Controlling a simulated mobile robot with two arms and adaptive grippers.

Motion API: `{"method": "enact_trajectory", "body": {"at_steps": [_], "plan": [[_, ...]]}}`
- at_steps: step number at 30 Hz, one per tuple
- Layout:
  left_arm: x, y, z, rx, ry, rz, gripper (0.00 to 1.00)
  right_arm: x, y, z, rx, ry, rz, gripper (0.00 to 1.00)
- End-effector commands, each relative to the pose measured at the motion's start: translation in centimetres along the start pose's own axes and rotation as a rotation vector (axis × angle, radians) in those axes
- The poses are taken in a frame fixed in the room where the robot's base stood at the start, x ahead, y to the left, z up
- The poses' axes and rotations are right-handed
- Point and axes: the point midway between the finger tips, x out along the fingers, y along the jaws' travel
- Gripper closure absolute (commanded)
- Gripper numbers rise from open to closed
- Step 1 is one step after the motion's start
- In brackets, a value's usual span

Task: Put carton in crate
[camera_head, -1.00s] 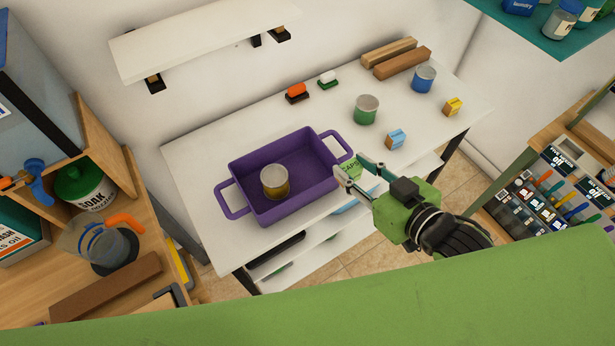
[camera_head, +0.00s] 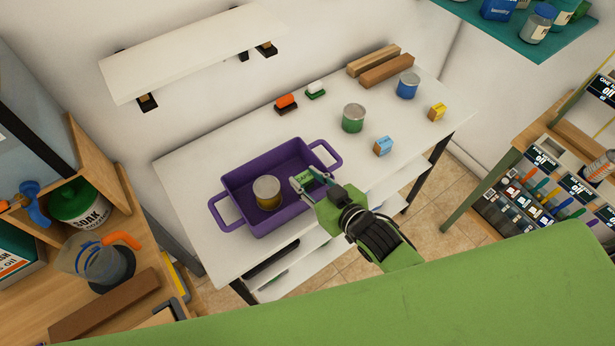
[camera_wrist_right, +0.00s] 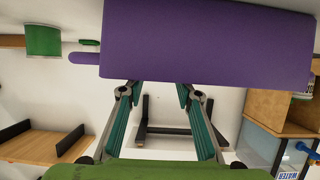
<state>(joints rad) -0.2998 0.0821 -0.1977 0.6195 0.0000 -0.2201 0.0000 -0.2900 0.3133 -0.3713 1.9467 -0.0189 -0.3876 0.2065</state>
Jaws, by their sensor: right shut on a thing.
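A small green carton (camera_head: 303,177) is in the jaws of my right gripper (camera_head: 308,180), at the right part of the purple crate (camera_head: 264,226). In the head view the gripper reaches over the crate's near right rim; whether the carton touches the floor of the crate I cannot tell. A gold tin (camera_head: 267,191) with a grey lid stands inside the crate, left of the carton. In the right wrist view the crate's purple wall (camera_wrist_right: 208,45) hides the fingertips and the carton. My left gripper is not in view.
The crate stands on a white table (camera_head: 200,165). To its right are a green tin (camera_head: 353,119), a blue carton (camera_head: 383,146), a yellow carton (camera_head: 437,112) and a blue tin (camera_head: 408,86). Orange (camera_head: 286,103) and green (camera_head: 316,90) brushes and wooden blocks (camera_head: 387,70) lie behind.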

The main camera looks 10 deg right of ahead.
Motion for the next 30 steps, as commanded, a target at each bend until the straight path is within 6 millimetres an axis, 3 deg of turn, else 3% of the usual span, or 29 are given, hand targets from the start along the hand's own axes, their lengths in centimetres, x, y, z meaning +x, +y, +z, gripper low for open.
{"method": "enact_trajectory", "body": {"at_steps": [22,23,24,25,30], "plan": [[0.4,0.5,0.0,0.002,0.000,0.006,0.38,0.5,0.0,1.4,0.001,-0.004,0.000,0.90],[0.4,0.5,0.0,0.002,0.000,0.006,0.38,0.5,0.0,1.5,0.001,-0.006,0.000,0.66],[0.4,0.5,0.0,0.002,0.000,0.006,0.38,0.5,0.0,1.6,0.001,-0.008,0.000,0.56],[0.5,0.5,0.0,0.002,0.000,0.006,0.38,0.5,0.0,1.6,0.001,-0.009,0.000,0.52],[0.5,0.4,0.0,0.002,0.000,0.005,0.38,0.5,-0.1,1.9,0.001,-0.014,0.000,0.52]]}}
